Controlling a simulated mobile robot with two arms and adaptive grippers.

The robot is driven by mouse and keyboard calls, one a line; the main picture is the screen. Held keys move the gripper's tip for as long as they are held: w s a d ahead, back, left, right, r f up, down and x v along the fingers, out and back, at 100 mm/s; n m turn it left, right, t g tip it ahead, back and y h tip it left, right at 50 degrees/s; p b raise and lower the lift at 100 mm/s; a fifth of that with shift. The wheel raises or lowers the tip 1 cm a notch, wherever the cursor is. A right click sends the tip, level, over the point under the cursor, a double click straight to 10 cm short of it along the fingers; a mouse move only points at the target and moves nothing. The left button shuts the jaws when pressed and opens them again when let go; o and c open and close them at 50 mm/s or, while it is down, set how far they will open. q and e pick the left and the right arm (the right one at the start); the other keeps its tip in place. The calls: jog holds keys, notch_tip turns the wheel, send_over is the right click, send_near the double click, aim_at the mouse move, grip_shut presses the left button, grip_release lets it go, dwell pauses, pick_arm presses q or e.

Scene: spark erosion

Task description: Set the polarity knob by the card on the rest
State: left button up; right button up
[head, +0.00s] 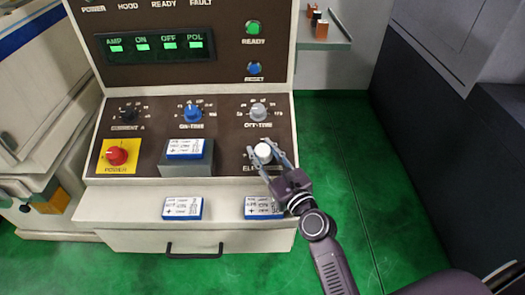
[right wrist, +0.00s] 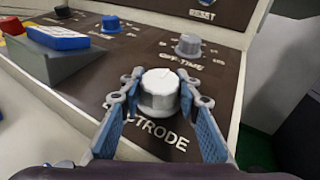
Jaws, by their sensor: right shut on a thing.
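The white knob (head: 263,151) sits at the lower right of the brown panel. The right wrist view shows the same white knob (right wrist: 160,92) with the label ELECTRODE in front of it. My right gripper (head: 264,154) is shut on the knob, one finger on each side; its fingers also show in the right wrist view (right wrist: 158,80). The knob's pointer mark is too faint to read surely. A white and blue card (head: 185,148) leans on the grey rest (head: 187,170), left of the knob; its print is too small to read. My left gripper is not in view.
Two more cards, one left (head: 182,208) and one right (head: 263,213), lie on the pale front ledge (head: 120,207). A red power knob (head: 117,155), a blue knob (head: 192,114) and a grey off-time knob (head: 258,112) are nearby. Green floor is clear at right.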

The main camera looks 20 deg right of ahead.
jog(key=shift+y, duration=0.3)
jog(key=n+g+y+b, duration=0.1)
jog(key=n+g+y, duration=0.1)
jog(key=n+y, duration=0.1)
jog(key=n+g+y+b, duration=0.1)
jog(key=n+g+y, duration=0.1)
jog(key=n+y, duration=0.1)
jog(key=shift+w+d+n, duration=0.1)
jog(key=shift+n, duration=0.2)
jog(key=n+g+y+b, duration=0.1)
jog(key=n+g+y, duration=0.1)
jog(key=n+g, duration=0.1)
jog(key=n+g+y, duration=0.1)
jog(key=n+g, duration=0.1)
jog(key=g, duration=0.1)
jog(key=n+g, duration=0.3)
jog(key=shift+r+g+y+b, duration=0.2)
jog(key=shift+g+y+b, duration=0.1)
jog(key=shift+y+b, duration=0.1)
jog(key=shift+f+n+g+h+b, duration=0.1)
jog(key=shift+n+g+h+b, duration=0.25)
jog(key=shift+n+g, duration=1.75)
jog(key=shift+g, duration=0.4)
jog(key=o, duration=1.2)
